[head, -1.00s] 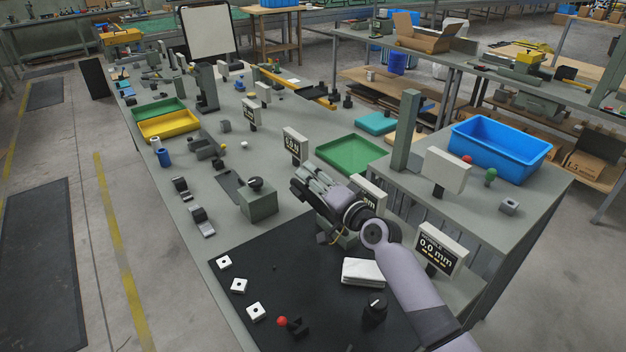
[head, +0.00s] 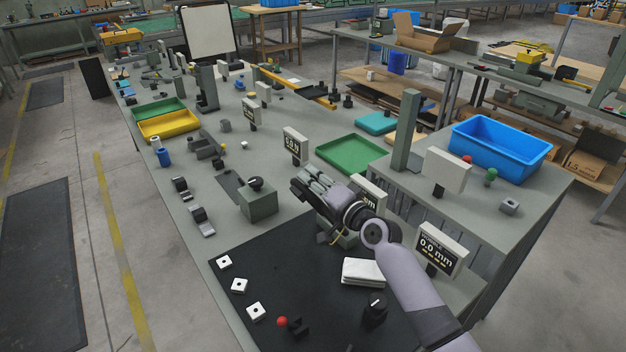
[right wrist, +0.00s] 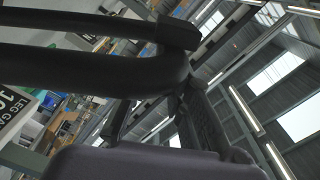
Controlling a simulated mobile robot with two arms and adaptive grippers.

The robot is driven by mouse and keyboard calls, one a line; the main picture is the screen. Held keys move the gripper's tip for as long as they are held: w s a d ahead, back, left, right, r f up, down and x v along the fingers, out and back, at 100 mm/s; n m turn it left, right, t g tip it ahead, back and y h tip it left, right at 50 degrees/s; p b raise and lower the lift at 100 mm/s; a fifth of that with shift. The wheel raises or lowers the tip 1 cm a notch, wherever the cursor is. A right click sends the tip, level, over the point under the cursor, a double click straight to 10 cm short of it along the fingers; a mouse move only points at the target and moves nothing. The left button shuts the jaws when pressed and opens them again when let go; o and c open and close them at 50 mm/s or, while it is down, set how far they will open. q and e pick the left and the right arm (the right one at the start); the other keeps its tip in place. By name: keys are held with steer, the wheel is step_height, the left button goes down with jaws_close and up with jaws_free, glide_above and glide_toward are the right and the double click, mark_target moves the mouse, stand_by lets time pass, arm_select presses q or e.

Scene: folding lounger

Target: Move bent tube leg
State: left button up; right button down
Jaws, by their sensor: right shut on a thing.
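My right gripper (head: 303,188) is above the grey bench in the head view, beside the grey block with a black knob (head: 258,198). In the right wrist view a dark bent tube leg (right wrist: 90,66) runs in from the left and curves near the middle, where the right gripper's dark fingers (right wrist: 185,110) are shut on it. The grip point is partly hidden. In the head view I cannot clearly tell the tube from the gripper. My left gripper is not in view.
A green tray (head: 352,153) lies behind the gripper. A grey post (head: 406,130) and a blue bin (head: 500,148) stand to the right. Small gauge displays (head: 295,146) surround the gripper. A black mat (head: 300,285) with white square pieces (head: 239,286) lies in front, partly clear.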

steer(key=shift+s+a+f+n, duration=0.25)
steer(key=shift+a+n, duration=0.05)
steer(key=shift+a, duration=0.1)
steer(key=s+a+f+n+b, duration=0.3)
steer(key=s+a+f+n, duration=0.1)
steer(key=a+f+n, duration=0.2)
steer(key=shift+s+a+f+n, duration=0.3)
steer(key=shift+s+a+f, duration=0.1)
steer(key=shift+a+f, duration=0.25)
steer(key=shift+d, duration=0.1)
steer(key=c, duration=1.4)
jaws_free()
steer(key=shift+c, duration=0.2)
